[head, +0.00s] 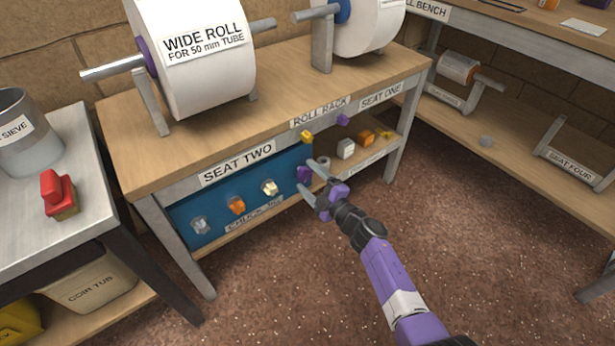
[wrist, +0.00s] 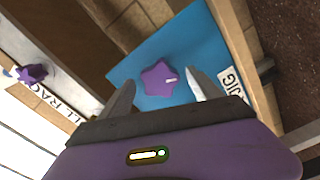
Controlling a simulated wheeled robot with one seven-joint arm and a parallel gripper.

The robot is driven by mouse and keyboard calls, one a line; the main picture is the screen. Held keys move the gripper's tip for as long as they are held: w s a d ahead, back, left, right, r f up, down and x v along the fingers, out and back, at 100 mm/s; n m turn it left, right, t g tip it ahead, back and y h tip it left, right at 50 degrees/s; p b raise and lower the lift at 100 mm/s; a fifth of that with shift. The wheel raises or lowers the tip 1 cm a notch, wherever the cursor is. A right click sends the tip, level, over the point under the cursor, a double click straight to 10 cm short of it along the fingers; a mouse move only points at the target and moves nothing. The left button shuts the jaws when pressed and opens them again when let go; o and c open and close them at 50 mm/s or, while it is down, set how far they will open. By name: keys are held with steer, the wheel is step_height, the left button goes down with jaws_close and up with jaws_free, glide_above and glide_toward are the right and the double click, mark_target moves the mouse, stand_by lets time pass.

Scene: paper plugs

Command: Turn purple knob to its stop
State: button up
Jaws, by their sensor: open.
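The purple knob (head: 304,174) is mounted at the right end of the blue panel (head: 219,219) under the bench labelled SEAT TWO. In the wrist view the knob (wrist: 160,78) is star-shaped with a pale mark toward its right side. My gripper (head: 312,178) is open in front of the panel. In the wrist view its two fingers (wrist: 160,95) stand on either side of the knob's image, with space on both sides. The fingers look apart from the knob; the exact distance is hard to tell.
On the same panel are a grey knob (head: 200,225), an orange knob (head: 236,205) and a cream knob (head: 269,188). A yellow piece (head: 307,136) and another purple piece (head: 343,120) sit on the bench front. Loose pieces lie on the shelf to the right.

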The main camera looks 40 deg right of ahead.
mark_target(307, 176)
steer(key=shift+s+p, duration=1)
steer(key=shift+s, duration=0.95)
steer(key=shift+r+m+p, duration=0.35)
steer(key=shift+m+p, duration=0.65)
steer(key=shift+p, duration=0.1)
steer(key=shift+r+m+p, duration=0.1)
steer(key=shift+m+p, duration=0.6)
steer(key=shift+m, duration=0.3)
steer(key=m+p, duration=0.1)
steer(key=m, duration=0.1)
steer(key=m+p, duration=0.1)
steer(key=m, duration=0.1)
steer(key=m+p, duration=0.1)
steer(key=m, duration=0.2)
steer(key=shift+f, duration=0.3)
steer(key=shift+f+m, duration=0.15)
steer(key=shift+m, duration=0.35)
steer(key=shift+w, duration=0.1)
steer(key=shift+w+b, duration=1.25)
steer(key=shift+w, duration=0.7)
